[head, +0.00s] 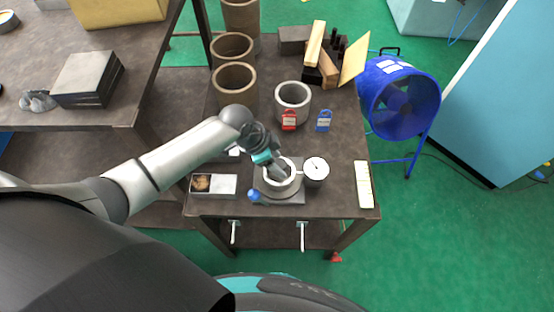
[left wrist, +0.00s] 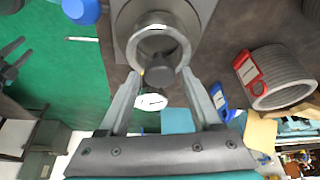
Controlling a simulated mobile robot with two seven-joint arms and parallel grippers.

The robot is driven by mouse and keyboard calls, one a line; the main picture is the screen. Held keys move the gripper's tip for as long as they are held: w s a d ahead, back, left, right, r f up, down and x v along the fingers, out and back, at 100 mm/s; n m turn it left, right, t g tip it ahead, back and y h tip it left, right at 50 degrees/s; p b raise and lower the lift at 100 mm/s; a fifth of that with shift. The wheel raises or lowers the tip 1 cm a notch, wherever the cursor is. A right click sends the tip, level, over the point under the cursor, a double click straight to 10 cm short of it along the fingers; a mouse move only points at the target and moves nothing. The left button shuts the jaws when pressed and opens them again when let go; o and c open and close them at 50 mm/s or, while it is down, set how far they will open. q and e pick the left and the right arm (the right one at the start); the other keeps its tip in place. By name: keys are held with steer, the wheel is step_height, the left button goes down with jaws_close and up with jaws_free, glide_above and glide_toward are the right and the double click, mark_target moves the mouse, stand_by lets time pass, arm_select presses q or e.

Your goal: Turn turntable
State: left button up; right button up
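The turntable is a grey square base (head: 290,198) with a pale ring (head: 267,188) on top, near the front of the workbench. A blue ball knob (head: 254,196) sticks out at its front left. My left gripper (head: 284,174) is over the ring and hides part of it. In the left wrist view the left gripper (left wrist: 161,76) is open, with its fingertips at the edge of the ring (left wrist: 183,43). A dark round post (left wrist: 160,76) shows between the fingertips; contact cannot be told. The blue knob also shows there (left wrist: 80,10). My right gripper is not in view.
A white dial gauge (head: 316,168) stands close right of the turntable. A small tray (head: 222,185) lies to the left. A blue fan (head: 402,100) stands right of the bench.

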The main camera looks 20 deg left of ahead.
arm_select(q)
jaws_close()
stand_by(0.3)
